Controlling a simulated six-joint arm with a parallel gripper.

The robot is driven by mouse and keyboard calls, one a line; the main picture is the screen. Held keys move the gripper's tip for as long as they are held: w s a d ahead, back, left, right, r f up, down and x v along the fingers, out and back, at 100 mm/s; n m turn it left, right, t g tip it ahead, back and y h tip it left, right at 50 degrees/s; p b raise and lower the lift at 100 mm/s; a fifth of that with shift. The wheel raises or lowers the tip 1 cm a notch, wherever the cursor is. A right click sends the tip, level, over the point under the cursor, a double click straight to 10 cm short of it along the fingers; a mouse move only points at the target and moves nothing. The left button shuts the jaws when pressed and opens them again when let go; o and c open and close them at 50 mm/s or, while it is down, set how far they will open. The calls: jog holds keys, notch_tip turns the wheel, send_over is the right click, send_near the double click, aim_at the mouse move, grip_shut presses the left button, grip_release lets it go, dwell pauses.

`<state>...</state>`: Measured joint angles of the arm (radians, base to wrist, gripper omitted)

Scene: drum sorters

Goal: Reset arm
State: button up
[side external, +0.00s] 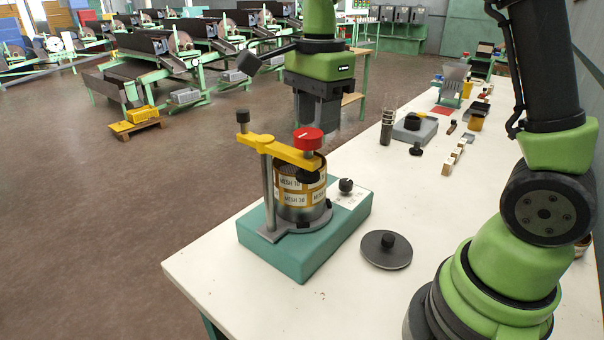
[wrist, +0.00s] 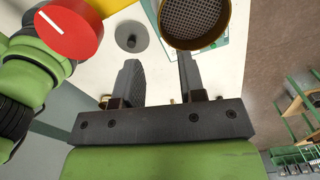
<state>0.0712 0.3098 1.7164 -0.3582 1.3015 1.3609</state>
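My gripper (side external: 318,112) hangs pointing down behind the sieve shaker in the side view. In the wrist view, its two dark fingers (wrist: 158,64) stand apart with nothing between them. The teal-based shaker (side external: 300,248) carries a stack of sieves (side external: 301,200) labelled MESH. A yellow clamp arm (side external: 272,150) with a red knob (side external: 307,139) reaches over the stack. The red knob (wrist: 70,28) and a round open mesh sieve (wrist: 195,14) also show in the wrist view. A dark round lid (side external: 386,250) lies flat on the bench, apart from my gripper.
The white bench (side external: 450,218) also holds a grey scale (side external: 414,129), a dark cylinder (side external: 387,126), small wooden blocks (side external: 453,157) and a hopper (side external: 453,82) farther back. Drum sorters (side external: 165,65) stand on the brown floor. Bench around the lid is clear.

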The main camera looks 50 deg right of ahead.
jog(key=s+a+r+n+t+y, duration=0.1)
jog(key=s+a+r+n+t, duration=0.1)
jog(key=s+n, duration=0.5)
jog(key=s+a+r+n+t+y, duration=0.1)
jog(key=s+a+r+n+t, duration=0.1)
jog(key=s+n+t, duration=0.3)
jog(key=s+r+n, duration=0.1)
jog(key=s+n, duration=0.2)
jog(key=n, duration=0.1)
jog(key=shift+a+r+n, duration=0.3)
jog(key=shift+a, duration=0.05)
